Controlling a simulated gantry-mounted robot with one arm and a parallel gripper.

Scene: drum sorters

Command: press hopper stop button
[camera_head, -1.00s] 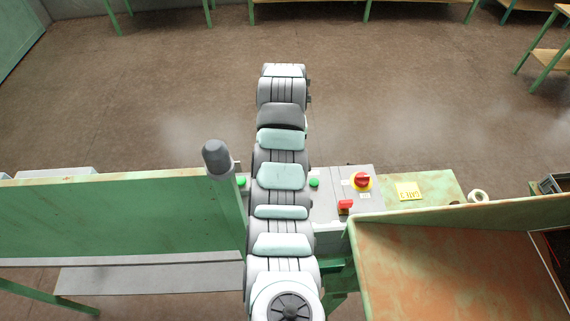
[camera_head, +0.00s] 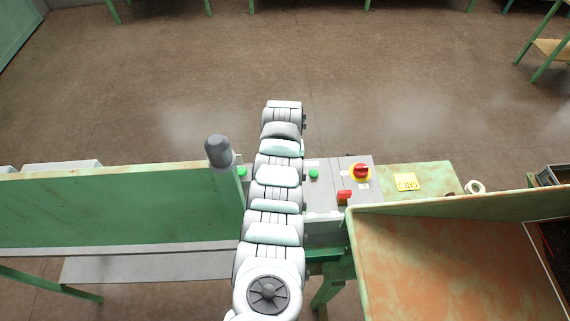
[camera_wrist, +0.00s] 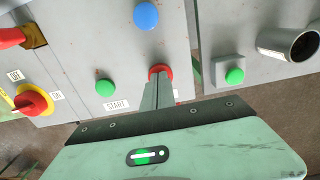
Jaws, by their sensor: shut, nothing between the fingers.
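In the wrist view, a red round button (camera_wrist: 160,70) sits on a grey control panel (camera_wrist: 75,60). My gripper (camera_wrist: 157,84) is shut and empty, its fingertips over the lower edge of this button and hiding part of it. Whether they touch it cannot be told. A label beside the fingers is mostly hidden. A green button (camera_wrist: 105,88) with a START label is to its left, and a blue button (camera_wrist: 146,15) is above. In the head view, my arm hides the gripper and the red button; the green button (camera_head: 313,174) shows right of the arm.
A red-and-yellow rotary switch (camera_wrist: 33,103) with ON and OFF labels is at left. Another green button (camera_wrist: 235,77) sits on a box at right, near a grey post (camera_wrist: 290,42). In the head view, a green panel (camera_head: 110,210) and an open bin (camera_head: 450,260) flank my arm.

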